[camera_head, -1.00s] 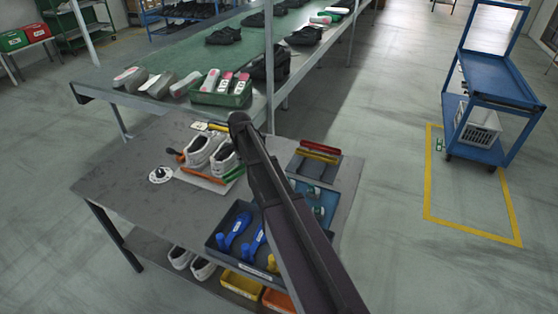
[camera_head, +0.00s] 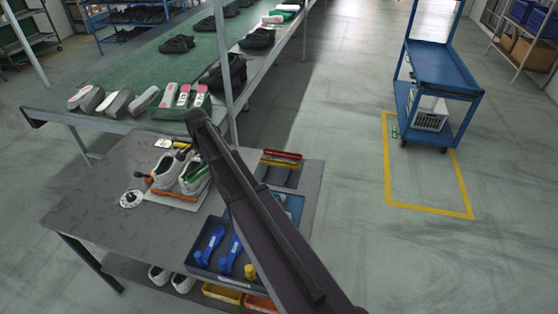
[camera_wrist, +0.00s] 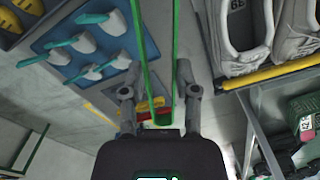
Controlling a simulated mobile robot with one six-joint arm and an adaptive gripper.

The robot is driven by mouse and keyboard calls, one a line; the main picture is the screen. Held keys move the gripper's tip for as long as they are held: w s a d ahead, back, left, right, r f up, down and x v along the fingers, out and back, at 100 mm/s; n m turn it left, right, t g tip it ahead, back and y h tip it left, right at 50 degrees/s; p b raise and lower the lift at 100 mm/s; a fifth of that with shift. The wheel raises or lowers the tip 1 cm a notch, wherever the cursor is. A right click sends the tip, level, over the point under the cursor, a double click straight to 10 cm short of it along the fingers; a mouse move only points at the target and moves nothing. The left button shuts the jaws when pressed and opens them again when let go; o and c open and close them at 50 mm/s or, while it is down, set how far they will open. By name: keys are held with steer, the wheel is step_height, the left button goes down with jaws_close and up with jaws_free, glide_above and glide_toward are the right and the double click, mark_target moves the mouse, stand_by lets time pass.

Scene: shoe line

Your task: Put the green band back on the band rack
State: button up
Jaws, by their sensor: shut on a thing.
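In the wrist view, my gripper (camera_wrist: 158,88) is shut on the green band (camera_wrist: 148,60), a long thin loop running up between its fingers to the top edge. In the head view, part of the green band (camera_head: 198,173) shows by the white shoes, and my dark arm hides the gripper. The band rack (camera_head: 277,178) is a dark tray at the back right of the table, with red and yellow bands along its far side. These bands also show small in the wrist view, beyond the fingers and apart from the held band.
White shoes (camera_head: 168,172) stand on a mat left of my arm. A dark tray with blue tools (camera_head: 215,243) is at the front, and a blue tray (camera_head: 292,207) with teal-handled pieces lies in front of the rack. The grey table's left part is clear.

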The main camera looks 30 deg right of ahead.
step_height(320, 180, up, 10)
steer(key=p, duration=0.9)
steer(key=shift+r, duration=0.15)
steer(key=shift+s, duration=0.15)
